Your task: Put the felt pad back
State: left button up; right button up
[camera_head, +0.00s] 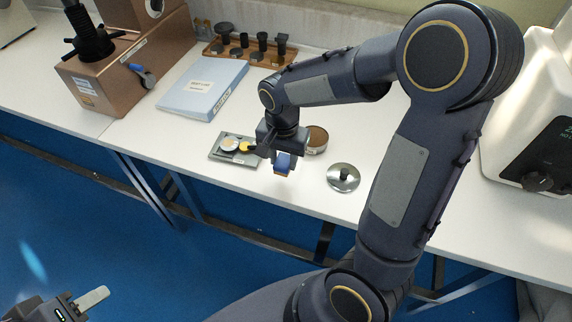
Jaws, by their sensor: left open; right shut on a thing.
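My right gripper (284,160) is shut on a small blue block with a tan underside (282,172), which may be the felt pad. It holds it above the white bench near the front edge, and the fingers partly hide it. A grey tray (218,154) lies just left of the gripper, with a white disc (230,143) and a small yellow piece (245,146) on it. An open round tin with a brown inside (317,137) stands behind and right of the gripper. My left gripper (90,299) is open and empty at the bottom left, low in front of the bench.
A metal lid with a black knob (343,178) lies right of the tin. A blue binder (203,88) and a wooden rack of dark parts (244,51) are behind. A brown tester (125,75) stands left, a white machine (535,110) right.

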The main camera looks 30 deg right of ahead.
aim_at(286, 166)
jog(key=shift+w+d+f, duration=0.25)
jog(key=shift+d+f, duration=0.15)
jog(key=shift+f, duration=0.2)
jog(key=shift+w+d+f, duration=0.1)
jog(key=shift+d+f, duration=0.05)
jog(key=shift+f, duration=0.8)
jog(key=shift+w+d+f, duration=0.1)
jog(key=shift+f, duration=0.8)
jog(key=shift+f+b, duration=0.15)
jog(key=shift+b, duration=0.2)
jog(key=o, duration=1)
jog(key=shift+c, duration=0.2)
